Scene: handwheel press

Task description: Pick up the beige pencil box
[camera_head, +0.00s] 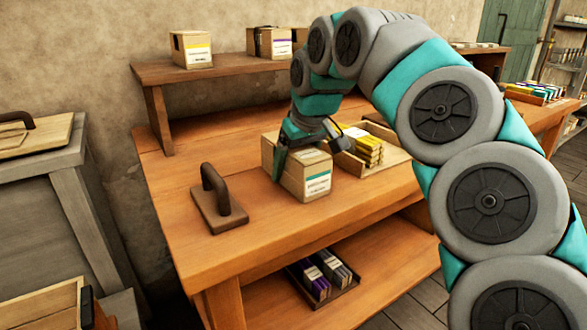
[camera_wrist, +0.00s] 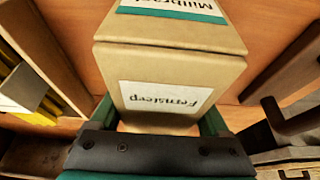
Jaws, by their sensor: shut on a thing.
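The beige pencil box (camera_head: 292,182) is on the wooden workbench, with a white and teal label on its front. In the wrist view the box (camera_wrist: 190,62) fills the upper middle, showing the words "Fernsleep" and "Millbrack". My gripper (camera_head: 306,140) is over the box from above, its fingers on either side of it. In the wrist view the gripper (camera_wrist: 160,125) is shut on the box, with teal fingers at its two sides. I cannot tell whether the box touches the bench or is slightly raised.
A dark-handled block (camera_head: 218,199) stands left of the box. A wooden tray (camera_head: 393,158) with yellow pencil bundles (camera_head: 366,147) is close on the right. A raised shelf (camera_head: 225,66) behind holds other boxes (camera_head: 191,49). The bench front is clear.

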